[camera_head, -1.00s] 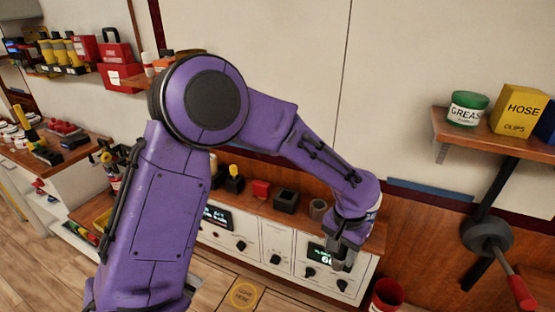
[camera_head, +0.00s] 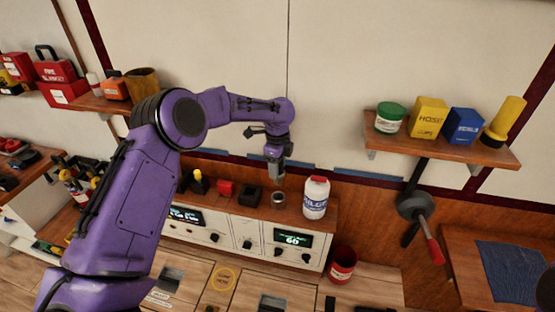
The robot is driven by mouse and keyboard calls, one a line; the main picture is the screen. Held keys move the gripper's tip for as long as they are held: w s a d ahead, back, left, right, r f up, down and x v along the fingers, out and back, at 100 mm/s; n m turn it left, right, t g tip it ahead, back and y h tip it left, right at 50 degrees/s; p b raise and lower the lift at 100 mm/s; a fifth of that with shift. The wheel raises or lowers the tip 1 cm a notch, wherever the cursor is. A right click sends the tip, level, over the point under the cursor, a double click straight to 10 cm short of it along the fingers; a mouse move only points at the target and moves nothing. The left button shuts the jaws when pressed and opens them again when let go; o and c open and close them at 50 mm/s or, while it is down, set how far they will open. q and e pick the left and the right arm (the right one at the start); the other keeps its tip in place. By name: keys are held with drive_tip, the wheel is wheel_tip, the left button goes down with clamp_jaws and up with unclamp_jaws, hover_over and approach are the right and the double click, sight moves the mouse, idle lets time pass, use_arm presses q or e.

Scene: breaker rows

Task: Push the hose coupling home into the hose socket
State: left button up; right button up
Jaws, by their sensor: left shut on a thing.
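My left gripper (camera_head: 275,156) is shut on a small grey piece, which looks like the hose coupling (camera_head: 277,172), pointing down. The fingers hide its upper part. Below it, on the wooden ledge of the white panel, stands a short grey open-topped cylinder (camera_head: 278,200), which looks like the hose socket. The coupling is above this cylinder, and a gap shows between them in the picture. I cannot tell how exactly they line up in depth. My right gripper is not in view.
A white bottle with a red cap (camera_head: 315,197) stands just right of the cylinder. A shelf (camera_head: 440,145) with containers juts out at right.

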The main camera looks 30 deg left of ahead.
use_arm(q)
drive_tip(key=shift+d, duration=0.1)
drive_tip(key=shift+f+b, duration=0.3)
drive_tip(key=shift+f, duration=0.15)
wheel_tip(320, 180, down, 5)
drive_tip(key=shift+w+b, duration=0.1)
drive_tip(key=shift+b, duration=1)
drive_tip(key=shift+p, duration=0.3)
drive_tip(key=shift+f, duration=0.1)
drive_tip(key=shift+f+b, duration=1.5)
drive_tip(key=shift+f, duration=1)
drive_tip(key=o, duration=1.3)
